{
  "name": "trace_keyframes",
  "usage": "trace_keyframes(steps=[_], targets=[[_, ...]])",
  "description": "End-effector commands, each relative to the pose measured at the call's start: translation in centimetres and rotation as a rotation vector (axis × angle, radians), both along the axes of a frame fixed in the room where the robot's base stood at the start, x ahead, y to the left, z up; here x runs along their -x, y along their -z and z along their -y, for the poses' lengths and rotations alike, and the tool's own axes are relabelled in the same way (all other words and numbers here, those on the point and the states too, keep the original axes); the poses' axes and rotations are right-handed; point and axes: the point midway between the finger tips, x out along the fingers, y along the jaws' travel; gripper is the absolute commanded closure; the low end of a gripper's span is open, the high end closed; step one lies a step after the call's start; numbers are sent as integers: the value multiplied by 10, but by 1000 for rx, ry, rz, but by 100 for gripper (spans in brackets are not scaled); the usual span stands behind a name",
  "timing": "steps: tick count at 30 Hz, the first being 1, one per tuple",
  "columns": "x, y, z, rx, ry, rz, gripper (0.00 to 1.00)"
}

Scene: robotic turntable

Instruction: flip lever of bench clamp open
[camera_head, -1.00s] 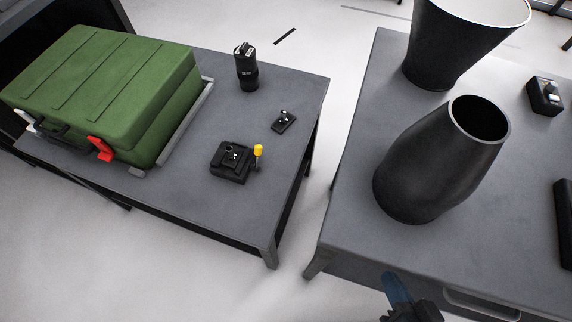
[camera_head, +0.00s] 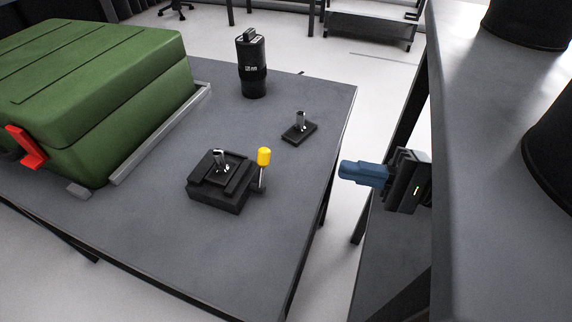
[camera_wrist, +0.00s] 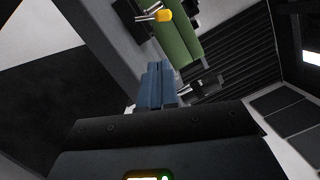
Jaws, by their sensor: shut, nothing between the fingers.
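The bench clamp (camera_head: 218,190) is a black block with a silver post, lying on the left grey table. Its lever, with a yellow knob (camera_head: 264,157), stands upright at the clamp's right side. The yellow knob also shows at the top of the wrist view (camera_wrist: 164,15). My gripper (camera_head: 345,170) has blue fingers, is shut and holds nothing. It is to the right of the lever, beyond the table's right edge, pointing left and apart from the lever. In the wrist view the blue fingertips (camera_wrist: 160,68) point toward the clamp side.
A small black plate with a silver post (camera_head: 300,130) and a black cylinder (camera_head: 252,65) stand behind the clamp. A green case (camera_head: 100,90) with a red latch (camera_head: 27,147) fills the table's left. A second grey table (camera_head: 480,200) with dark vessels is close on the right.

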Motion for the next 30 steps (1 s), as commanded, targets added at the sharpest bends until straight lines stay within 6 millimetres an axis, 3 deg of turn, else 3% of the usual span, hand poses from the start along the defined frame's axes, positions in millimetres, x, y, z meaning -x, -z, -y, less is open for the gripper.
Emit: trace_keyframes(steps=[6, 19, 30], targets=[[0, -19, -6, -28, -105, -36, 100], [0, -20, -12, -28, -109, -37, 100], [-3, -25, -70, -28, -110, -35, 100]])
